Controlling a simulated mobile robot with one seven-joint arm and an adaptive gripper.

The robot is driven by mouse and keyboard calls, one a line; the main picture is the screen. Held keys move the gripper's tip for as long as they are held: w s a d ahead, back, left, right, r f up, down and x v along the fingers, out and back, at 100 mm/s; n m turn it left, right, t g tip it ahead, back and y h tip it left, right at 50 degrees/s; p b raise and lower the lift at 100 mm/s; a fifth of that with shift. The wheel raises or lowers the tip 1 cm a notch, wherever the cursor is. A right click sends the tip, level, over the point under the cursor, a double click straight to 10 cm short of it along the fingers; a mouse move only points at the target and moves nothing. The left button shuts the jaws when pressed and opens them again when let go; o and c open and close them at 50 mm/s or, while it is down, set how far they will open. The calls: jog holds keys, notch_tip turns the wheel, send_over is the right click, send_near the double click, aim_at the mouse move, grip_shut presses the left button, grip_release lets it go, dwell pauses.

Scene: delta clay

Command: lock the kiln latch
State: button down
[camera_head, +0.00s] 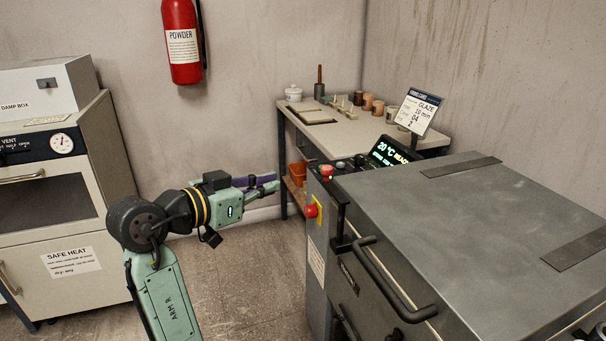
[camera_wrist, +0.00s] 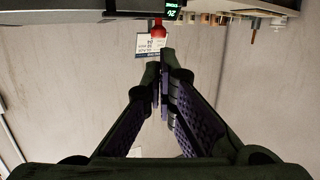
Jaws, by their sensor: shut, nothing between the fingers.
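The grey kiln (camera_head: 430,210) stands at the right, its lid down. A black bar handle (camera_head: 390,285) runs along its front edge, with a black bracket (camera_head: 342,243) at the handle's left end. A red knob (camera_head: 311,211) on a yellow plate sits on the kiln's left side panel; which part is the latch I cannot tell for sure. My gripper (camera_head: 272,187) is shut and empty, left of the kiln's control panel and apart from it. In the wrist view, my closed fingers (camera_wrist: 163,75) point toward a red part (camera_wrist: 159,27) below the dark kiln edge.
A lit display (camera_head: 390,152) and a red button (camera_head: 327,173) top the control panel. A worktable (camera_head: 290,112) with pots and tools stands behind. A white cabinet (camera_head: 60,200) is at the left. Floor is clear between the cabinet and kiln.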

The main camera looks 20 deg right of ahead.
aim_at(322, 171)
jog(key=p+x, duration=0.3)
jog(key=x, duration=1.1)
